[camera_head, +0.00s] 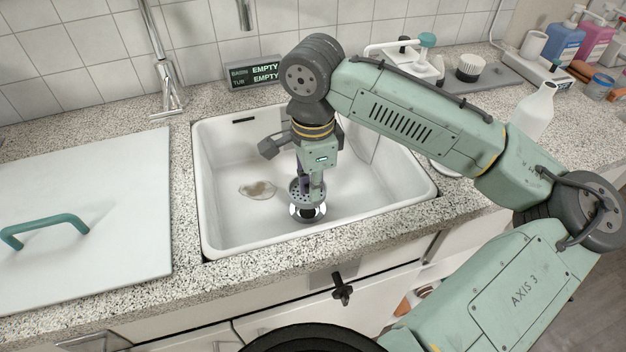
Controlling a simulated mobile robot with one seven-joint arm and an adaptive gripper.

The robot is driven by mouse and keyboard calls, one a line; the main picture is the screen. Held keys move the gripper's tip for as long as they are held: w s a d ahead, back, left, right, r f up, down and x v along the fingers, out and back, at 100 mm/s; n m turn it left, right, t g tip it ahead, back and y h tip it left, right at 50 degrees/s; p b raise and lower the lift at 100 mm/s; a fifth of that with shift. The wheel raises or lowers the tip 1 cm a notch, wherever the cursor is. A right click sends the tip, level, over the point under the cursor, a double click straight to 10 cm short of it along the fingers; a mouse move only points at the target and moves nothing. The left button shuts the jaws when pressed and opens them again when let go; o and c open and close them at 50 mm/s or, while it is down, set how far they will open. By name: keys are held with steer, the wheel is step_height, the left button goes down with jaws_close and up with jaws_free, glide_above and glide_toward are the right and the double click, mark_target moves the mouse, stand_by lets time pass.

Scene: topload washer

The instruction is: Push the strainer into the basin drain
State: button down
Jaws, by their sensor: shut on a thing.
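The white basin (228,215) is set into the speckled counter. My gripper (308,188) points straight down into it, near the front wall, and is shut on the strainer (298,189).
A white lid with a green handle (45,228) covers the left counter. A display (254,74) reading EMPTY stands behind the basin. Bottles (565,40) and a white jug (534,112) stand at right.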

mark_target(313, 204)
steer(key=shift+f+b, duration=0.5)
steer(key=shift+f, duration=0.75)
steer(key=shift+p, duration=0.8)
stand_by(0.7)
steer(key=shift+f+b, duration=0.8)
steer(key=shift+f, duration=0.45)
steer(key=c, duration=1.6)
jaws_free()
steer(key=shift+c, duration=0.2)
steer(key=shift+r, duration=0.15)
step_height(313, 204, up, 12)
steer(key=shift+f, duration=0.1)
